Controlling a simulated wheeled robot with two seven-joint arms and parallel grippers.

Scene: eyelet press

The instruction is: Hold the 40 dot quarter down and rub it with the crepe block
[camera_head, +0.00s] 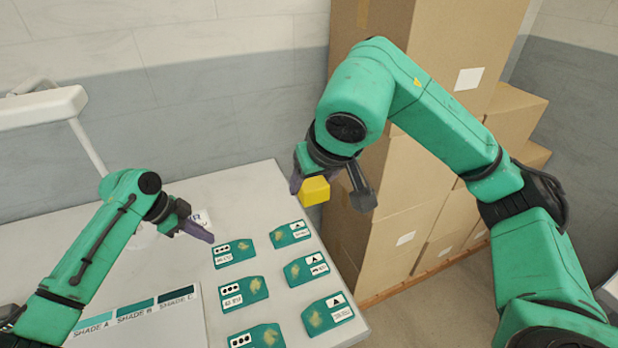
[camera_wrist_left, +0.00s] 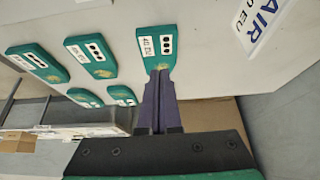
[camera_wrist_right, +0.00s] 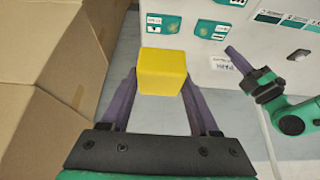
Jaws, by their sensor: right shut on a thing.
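Several green quarters lie in two columns on the pale table; one column's labels bear dots, the other's triangles. The far dot quarter (camera_head: 235,253) also shows in the left wrist view (camera_wrist_left: 157,45); its label number is too small to read surely. A pale yellowish smudge marks it. My left gripper (camera_head: 208,237) has its fingers together; in the left wrist view the fingertips (camera_wrist_left: 160,75) overlap this quarter's smudged end. Contact is unclear. My right gripper (camera_wrist_right: 162,82) is shut on the yellow crepe block (camera_wrist_right: 162,70), held in the air beyond the triangle column (camera_head: 314,190).
The middle dot quarter (camera_head: 245,292) and far triangle quarter (camera_head: 290,233) lie nearby. A shade card (camera_head: 135,318) lies at the front left. Stacked cardboard boxes (camera_head: 400,185) stand right of the table, close to my right arm. A white lamp (camera_head: 40,107) stands at the left.

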